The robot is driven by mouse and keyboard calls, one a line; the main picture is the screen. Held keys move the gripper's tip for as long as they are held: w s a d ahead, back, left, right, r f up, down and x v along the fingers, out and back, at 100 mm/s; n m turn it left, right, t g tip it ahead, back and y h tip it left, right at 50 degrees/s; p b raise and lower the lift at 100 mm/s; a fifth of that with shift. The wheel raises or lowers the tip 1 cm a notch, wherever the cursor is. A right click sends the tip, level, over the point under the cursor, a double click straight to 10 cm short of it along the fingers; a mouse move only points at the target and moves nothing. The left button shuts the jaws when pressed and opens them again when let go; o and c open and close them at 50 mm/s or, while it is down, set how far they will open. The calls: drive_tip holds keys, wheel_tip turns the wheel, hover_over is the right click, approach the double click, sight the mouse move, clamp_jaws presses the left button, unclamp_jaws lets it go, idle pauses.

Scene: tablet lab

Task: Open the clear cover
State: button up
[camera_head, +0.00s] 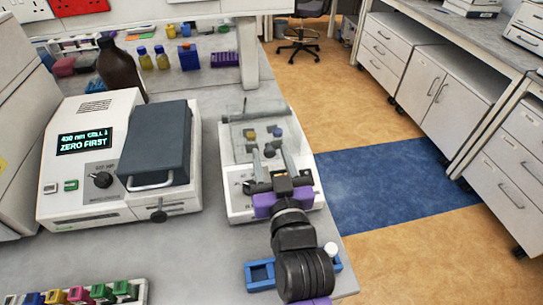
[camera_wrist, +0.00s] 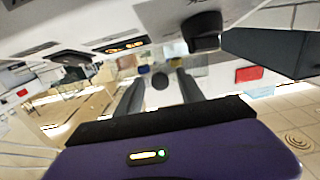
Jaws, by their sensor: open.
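A white instrument (camera_head: 236,200) stands on the bench, right of the middle. A see-through clear cover (camera_head: 237,135) shows on its rear part, with a small yellow and a small blue piece visible through or behind it. I cannot tell how far the cover is raised. My gripper (camera_head: 270,155) is over the front part of this instrument, its fingers apart and pointing toward the cover.
A white photometer (camera_head: 95,180) with a dark lid (camera_head: 158,140) stands to the left. A brown bottle (camera_head: 118,70) and small vials are behind it. A blue holder (camera_head: 260,275) is near my arm, and a rack of coloured pieces (camera_head: 80,294) is at front left. Bench between them is clear.

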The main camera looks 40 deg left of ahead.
drive_tip(key=shift+c, duration=0.5)
clamp_jaws()
idle(0.8)
